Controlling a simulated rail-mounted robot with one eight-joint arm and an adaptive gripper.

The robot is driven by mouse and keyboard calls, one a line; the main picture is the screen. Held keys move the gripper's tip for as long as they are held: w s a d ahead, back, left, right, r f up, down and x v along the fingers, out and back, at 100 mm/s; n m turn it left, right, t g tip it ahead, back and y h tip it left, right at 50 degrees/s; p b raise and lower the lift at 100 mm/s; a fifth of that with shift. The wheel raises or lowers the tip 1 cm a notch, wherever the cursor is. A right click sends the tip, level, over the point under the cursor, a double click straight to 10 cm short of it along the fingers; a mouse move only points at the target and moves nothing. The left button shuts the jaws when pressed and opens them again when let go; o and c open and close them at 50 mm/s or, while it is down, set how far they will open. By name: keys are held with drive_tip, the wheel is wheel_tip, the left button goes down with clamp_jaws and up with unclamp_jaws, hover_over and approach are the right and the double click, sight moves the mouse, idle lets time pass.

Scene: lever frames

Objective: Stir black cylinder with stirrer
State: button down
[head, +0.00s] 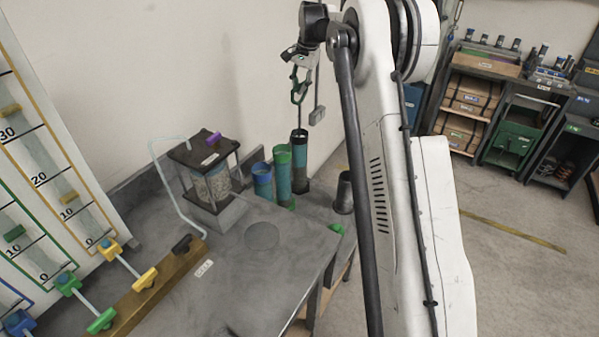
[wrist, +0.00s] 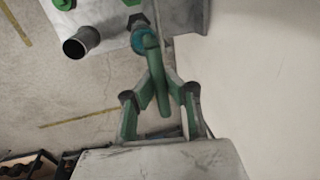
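The black cylinder (head: 299,172) stands upright at the back right of the grey bench, a tall vessel with a black rim and teal contents. My gripper (head: 299,92) is above it, pointing down. In the wrist view its green fingers (wrist: 162,88) are closed on either side of the stirrer's green handle (wrist: 157,68). The stirrer's thin dark rod (head: 299,115) runs down from my gripper to the black cylinder's mouth. Its lower end is hidden, so I cannot tell how deep it reaches.
A green cylinder (head: 283,178) and a blue cylinder (head: 262,182) stand close on the left. A dark open cup (head: 344,193) stands to the right, near the bench edge. A caged jar (head: 211,183) is further left. The bench front (head: 260,285) is mostly clear.

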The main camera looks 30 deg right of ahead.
wheel_tip(320, 180, up, 5)
drive_tip(key=shift+r+p, duration=0.15)
drive_tip(key=shift+p, duration=1.1)
drive_tip(key=b, duration=0.4)
hover_over(299, 110)
drive_tip(key=shift+w+d+f, duration=0.1)
drive_tip(key=shift+f, duration=1.8)
drive_tip(key=shift+w+d+f, duration=0.1)
drive_tip(key=shift+f, duration=1.8)
drive_tip(key=shift+s, duration=0.1)
drive_tip(key=shift+f+b, duration=2)
drive_tip(key=shift+f, duration=1.35)
drive_tip(key=shift+r, duration=0.2)
